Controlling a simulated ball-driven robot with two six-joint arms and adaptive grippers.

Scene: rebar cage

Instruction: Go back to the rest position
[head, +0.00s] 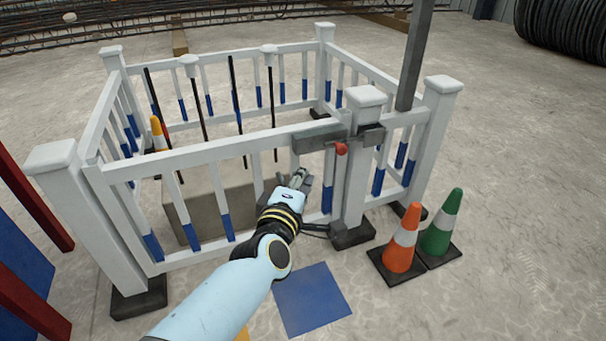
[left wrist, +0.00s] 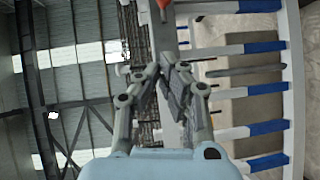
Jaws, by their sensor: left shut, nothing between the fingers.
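My left gripper (head: 299,179) is shut and empty in the head view, at the end of my light blue left arm. It is in front of the white fence (head: 205,152), just below and left of the grey latch (head: 322,137) with its red knob (head: 341,149). In the left wrist view the two fingers of my left gripper (left wrist: 174,68) meet at their tips with nothing between them. The fence also shows there on the right (left wrist: 293,80), and a bit of the red knob shows at the top (left wrist: 164,4). My right gripper is not in view.
An orange cone (head: 402,240) and a green cone (head: 441,226) stand on the floor right of the gate post. A blue square (head: 311,298) lies on the floor. Inside the fence are a concrete block (head: 212,205) and upright dark bars (head: 236,100). Red and blue panels stand at left.

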